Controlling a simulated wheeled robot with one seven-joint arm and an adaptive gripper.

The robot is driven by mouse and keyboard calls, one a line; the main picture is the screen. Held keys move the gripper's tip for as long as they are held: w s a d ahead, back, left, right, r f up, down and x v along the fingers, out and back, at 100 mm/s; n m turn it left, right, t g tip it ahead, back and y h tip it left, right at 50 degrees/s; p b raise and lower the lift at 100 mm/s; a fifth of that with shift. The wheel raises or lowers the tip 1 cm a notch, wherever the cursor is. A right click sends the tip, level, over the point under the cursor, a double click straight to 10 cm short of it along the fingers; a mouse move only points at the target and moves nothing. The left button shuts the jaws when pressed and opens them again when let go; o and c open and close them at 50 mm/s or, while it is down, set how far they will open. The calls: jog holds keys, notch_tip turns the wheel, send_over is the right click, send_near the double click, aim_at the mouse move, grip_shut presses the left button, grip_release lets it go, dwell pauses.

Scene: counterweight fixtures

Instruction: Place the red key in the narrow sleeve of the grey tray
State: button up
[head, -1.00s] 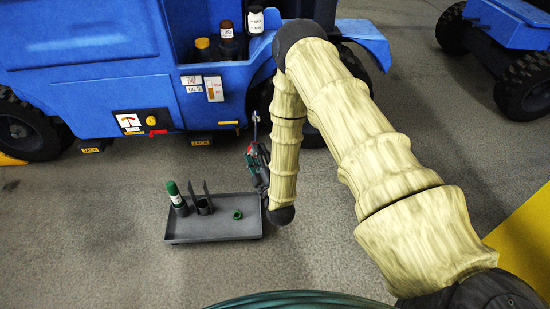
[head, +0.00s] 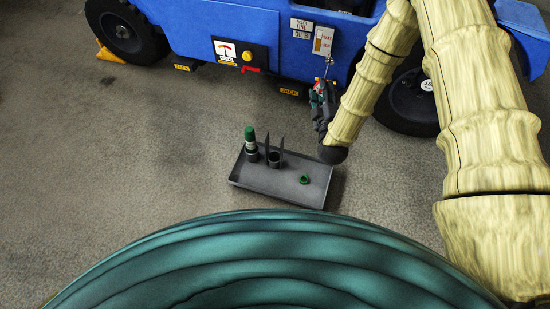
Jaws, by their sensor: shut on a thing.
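The grey tray (head: 258,184) lies on the floor in the middle of the head view. At its left stands a dark holder with a green-capped bottle (head: 250,140). Beside it is a short dark round sleeve (head: 273,160) between two thin upright plates. A green ring (head: 304,180) lies at the right. My gripper (head: 322,88) shows small beyond the tray's far right side, pointing up and away from the tray. It is shut on a small red thing, seemingly the red key (head: 320,86); a thin shaft shows above it. The fingers partly hide it.
A blue vehicle (head: 190,30) stands behind the tray, close to my gripper. Its panel carries a yellow knob (head: 247,56) and a red handle (head: 251,70). A yellow wheel chock (head: 109,52) is at the far left. The floor left of the tray is clear.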

jog(key=w+a+r+g+y+p, duration=0.2)
jog(key=a+r+g+y+p, duration=0.15)
jog(key=a+g, duration=0.65)
jog(key=s+a+r+n+g+p, duration=0.1)
jog(key=s+a+r+g+p, duration=0.3)
jog(key=s+r+g, duration=0.3)
jog(key=shift+s+a+r+p, duration=0.4)
jog(key=shift+a+r, duration=0.25)
jog(key=shift+r, duration=0.1)
jog(key=shift+h, duration=0.25)
notch_tip(320, 180, down, 27)
jog(key=b, duration=0.7)
jog(key=shift+f, duration=0.15)
jog(key=shift+f+b, duration=0.1)
jog(key=shift+b, duration=0.2)
jog(key=o, duration=1.3)
jog(key=shift+o, duration=0.2)
